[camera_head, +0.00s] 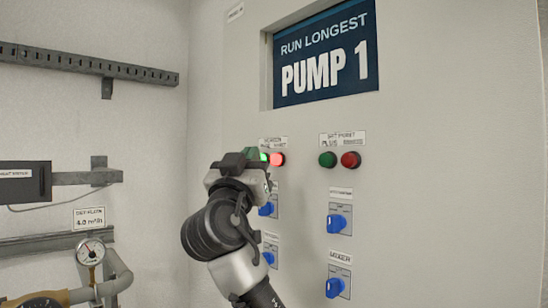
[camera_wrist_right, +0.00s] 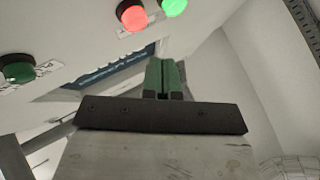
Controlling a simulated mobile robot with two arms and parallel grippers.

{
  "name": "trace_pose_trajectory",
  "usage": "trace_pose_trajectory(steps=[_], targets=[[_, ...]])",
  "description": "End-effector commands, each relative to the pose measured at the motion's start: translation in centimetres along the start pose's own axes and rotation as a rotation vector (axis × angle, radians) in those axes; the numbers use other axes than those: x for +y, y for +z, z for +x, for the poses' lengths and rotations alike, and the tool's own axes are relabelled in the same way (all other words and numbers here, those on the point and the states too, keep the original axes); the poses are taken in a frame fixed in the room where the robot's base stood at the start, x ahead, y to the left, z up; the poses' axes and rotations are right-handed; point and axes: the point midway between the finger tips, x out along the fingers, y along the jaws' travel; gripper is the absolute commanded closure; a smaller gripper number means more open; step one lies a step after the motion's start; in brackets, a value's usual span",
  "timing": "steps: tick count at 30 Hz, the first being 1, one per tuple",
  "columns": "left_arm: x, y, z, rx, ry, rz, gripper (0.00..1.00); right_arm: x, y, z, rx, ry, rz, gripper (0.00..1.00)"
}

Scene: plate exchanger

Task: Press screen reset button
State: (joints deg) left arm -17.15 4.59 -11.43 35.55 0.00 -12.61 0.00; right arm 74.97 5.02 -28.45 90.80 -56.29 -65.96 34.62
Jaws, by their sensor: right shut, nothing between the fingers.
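On the pale cabinet front, a lit green button (camera_head: 264,157) and a lit red button (camera_head: 277,159) sit side by side under a small label (camera_head: 273,142) that is too blurred to read fully. My right gripper (camera_head: 246,156) is shut and empty, just left of the lit green button in the head view, partly in front of it. I cannot tell whether it touches. In the right wrist view the closed green fingertips (camera_wrist_right: 164,73) appear apart from the lit red button (camera_wrist_right: 132,14) and the lit green button (camera_wrist_right: 173,6). My left gripper is out of view.
A screen (camera_head: 325,55) above reads "RUN LONGEST PUMP 1". An unlit green button (camera_head: 328,159) and a dark red button (camera_head: 351,160) lie to the right. Blue rotary switches (camera_head: 337,223) sit below. A gauge (camera_head: 90,251) and pipes stand at left.

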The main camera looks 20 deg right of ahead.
Motion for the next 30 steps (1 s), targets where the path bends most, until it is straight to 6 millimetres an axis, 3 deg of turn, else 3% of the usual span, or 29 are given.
trace_pose_trajectory(steps=[9, 30], targets=[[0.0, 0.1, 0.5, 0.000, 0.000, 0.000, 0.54, 0.9, 1.1, 1.2, 0.000, 0.000, 0.000, 1.00], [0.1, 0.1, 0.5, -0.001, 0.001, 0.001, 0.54, 1.0, 1.0, 1.3, 0.000, 0.000, 0.000, 1.00]])
